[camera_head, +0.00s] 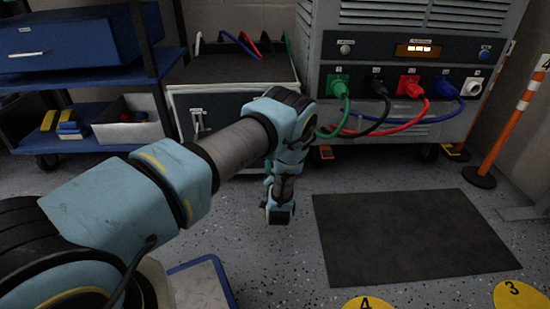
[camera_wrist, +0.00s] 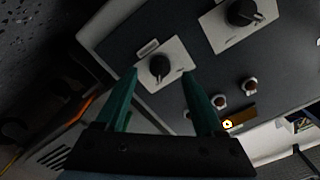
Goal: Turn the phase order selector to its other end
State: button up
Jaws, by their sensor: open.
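In the wrist view, two black rotary knobs sit on white plates on a dark panel (camera_wrist: 120,30). The nearer knob (camera_wrist: 158,67) shows between the fingertips of my gripper (camera_wrist: 160,72). The farther knob (camera_wrist: 240,13) is up and to the right, with a light pointer mark. The plate labels are too small to read, so I cannot tell which knob is the phase order selector. My gripper is open, with its teal fingers apart on either side of the nearer knob. I cannot tell whether they touch it. In the head view the fingers cannot be made out.
Two small round red-brown parts (camera_wrist: 220,102) and an amber display (camera_wrist: 240,117) lie right of the fingers. In the head view, a grey cabinet (camera_head: 400,80) has coloured cables plugged in. A dark mat (camera_head: 410,235) lies on the floor; an orange post (camera_head: 505,120) stands right.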

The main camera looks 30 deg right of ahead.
jog(key=p+v, duration=0.2)
jog(key=v, duration=0.5)
jog(key=shift+s, duration=0.15)
jog(key=shift+a, duration=0.1)
jog(key=w+a+r+n+g+y+p, duration=0.2)
jog(key=w+a+r+n+g, duration=0.15)
jog(key=w+r, duration=0.35)
jog(key=w+a+r+n+g+y+p, duration=0.1)
jog(key=w+a+r+n+g+y, duration=0.1)
jog(key=w+a+r, duration=0.45)
jog(key=s+a+r+n+g+y+p, duration=0.1)
jog(key=s+a+r+n+g+p, duration=0.2)
jog(key=a+r, duration=0.85)
jog(key=s+a+r+n+g+y+p, duration=0.1)
jog(key=s+a+r+n+g, duration=0.15)
jog(key=s+a+r, duration=0.6)
jog(key=s+a+r+n+g+y+p, duration=0.1)
jog(key=s+a+r+g, duration=0.4)
jog(key=s+a, duration=0.6)
notch_tip(320, 180, up, 39)
jog(key=s+d+t+p, duration=0.1)
jog(key=p, duration=3.7)
